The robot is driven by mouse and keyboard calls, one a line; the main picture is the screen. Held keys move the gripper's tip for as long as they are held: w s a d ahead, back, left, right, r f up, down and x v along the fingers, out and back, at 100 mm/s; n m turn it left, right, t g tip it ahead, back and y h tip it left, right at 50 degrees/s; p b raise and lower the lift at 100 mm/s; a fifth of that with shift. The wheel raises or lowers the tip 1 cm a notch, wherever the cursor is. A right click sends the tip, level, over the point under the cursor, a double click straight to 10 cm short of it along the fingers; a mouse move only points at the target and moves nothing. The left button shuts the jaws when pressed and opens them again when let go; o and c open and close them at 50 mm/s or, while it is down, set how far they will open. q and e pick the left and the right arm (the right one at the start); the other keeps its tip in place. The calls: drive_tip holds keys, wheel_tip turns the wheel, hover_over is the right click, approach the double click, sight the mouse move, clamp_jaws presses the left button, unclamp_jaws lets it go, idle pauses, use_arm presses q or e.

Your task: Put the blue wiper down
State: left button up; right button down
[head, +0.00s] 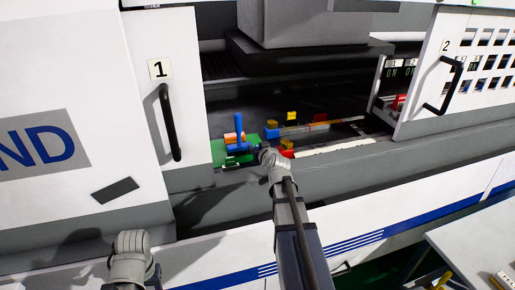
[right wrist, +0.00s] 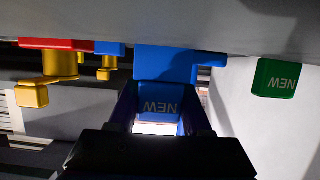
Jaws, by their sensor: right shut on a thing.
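The blue wiper (head: 240,147) is inside the machine, behind the opening between the two doors. In the right wrist view the blue wiper (right wrist: 165,66) runs down between the fingers, with upside-down "NEW" lettering on its face. My right gripper (right wrist: 158,118) is shut on it. In the head view my right gripper (head: 259,150) reaches into the opening and its fingers are mostly hidden by the wrist. I cannot tell whether the wiper touches the surface below. Part of my left arm shows at the bottom left, without its gripper.
A green block marked "NEW" (right wrist: 275,78) is beside the wiper. A red block (head: 287,147) and another blue block (head: 271,133), with yellow parts, lie to the right. Door 1 (head: 150,100) and door 2 (head: 425,85) flank the opening. A white table (head: 475,240) stands lower right.

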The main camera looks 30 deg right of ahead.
drive_tip(key=shift+f, duration=0.2)
drive_tip(key=shift+c, duration=1.7)
unclamp_jaws()
use_arm(q)
drive_tip(key=shift+f, duration=0.15)
use_arm(e)
drive_tip(key=shift+r, duration=0.2)
